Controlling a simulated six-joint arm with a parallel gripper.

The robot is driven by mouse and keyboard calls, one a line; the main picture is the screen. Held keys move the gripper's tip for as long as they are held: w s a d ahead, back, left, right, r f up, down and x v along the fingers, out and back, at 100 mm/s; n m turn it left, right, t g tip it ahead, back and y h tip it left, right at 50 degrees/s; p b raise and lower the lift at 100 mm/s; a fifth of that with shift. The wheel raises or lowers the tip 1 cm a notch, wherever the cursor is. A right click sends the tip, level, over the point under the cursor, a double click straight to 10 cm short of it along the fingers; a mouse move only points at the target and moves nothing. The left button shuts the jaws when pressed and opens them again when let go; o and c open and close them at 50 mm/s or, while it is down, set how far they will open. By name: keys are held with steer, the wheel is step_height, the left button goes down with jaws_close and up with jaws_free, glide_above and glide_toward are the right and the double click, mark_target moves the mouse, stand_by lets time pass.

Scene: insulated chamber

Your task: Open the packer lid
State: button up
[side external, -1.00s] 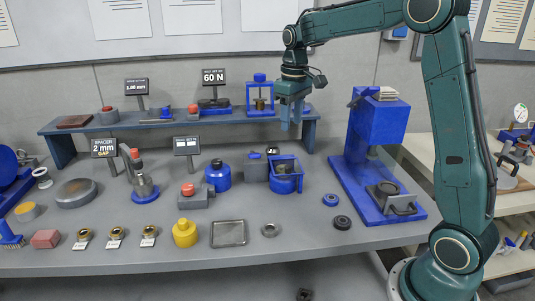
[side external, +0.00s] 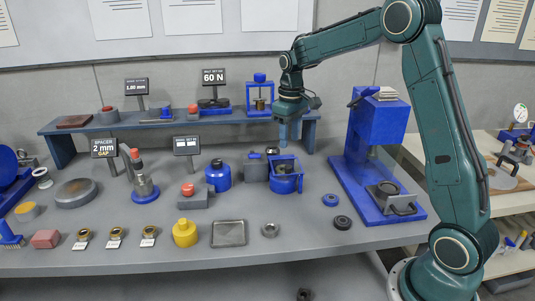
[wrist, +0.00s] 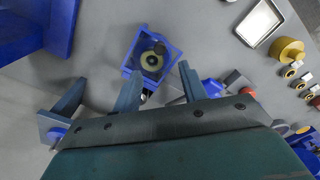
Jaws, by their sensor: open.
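A blue square-framed device (side external: 285,178) with a round body stands on the bench right of centre; I take it to be the packer, but no label on it can be read. In the wrist view this device (wrist: 168,46) shows from above, with a pale ring and dark centre inside its frame. I cannot tell its lid's position. My gripper (side external: 284,138) is open and empty, pointing down above and behind the device, apart from it. In the wrist view my gripper's fingers (wrist: 128,88) are spread below the device in the picture.
A tall blue press (side external: 378,125) stands to the right. A raised shelf (side external: 215,120) runs behind. A tray (side external: 229,233) lies in front; bench around the dark rings (side external: 342,222) is partly clear.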

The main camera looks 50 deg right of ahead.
mark_target(288, 166)
step_height(288, 166, down, 9)
steer(key=shift+f, duration=0.1)
stand_by(0.4)
steer(key=shift+c, duration=0.3)
jaws_close()
